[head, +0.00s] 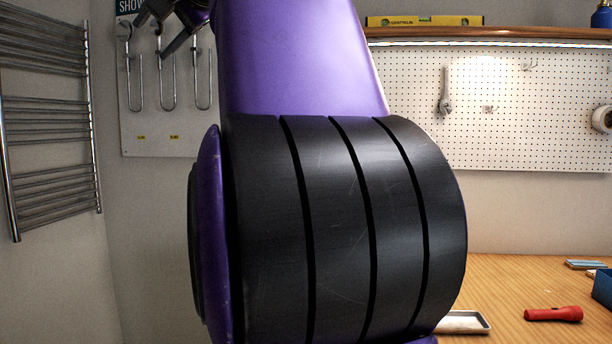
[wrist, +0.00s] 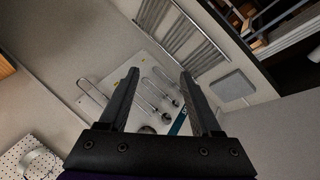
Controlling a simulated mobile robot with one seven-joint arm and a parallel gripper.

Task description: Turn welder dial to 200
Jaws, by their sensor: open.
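No welder and no dial show in either view. My gripper shows at the top left of the head view (head: 151,38), partly cut off by the frame edge, high in front of the shower board. In the wrist view, my gripper (wrist: 159,73) has its two dark fingers wide apart with nothing between them. Beyond the fingers is the white shower display board (wrist: 155,92) with chrome fittings. My large purple and black arm link fills the middle of the head view and hides much of the bench and back wall.
A wooden bench (head: 500,285) is at the lower right, with a red flashlight (head: 553,314), a shallow tray (head: 487,322) and a blue box (head: 603,287). Behind it is a pegboard (head: 545,125) under a shelf with a yellow level (head: 425,21). Chrome towel rails (head: 45,120) hang at left.

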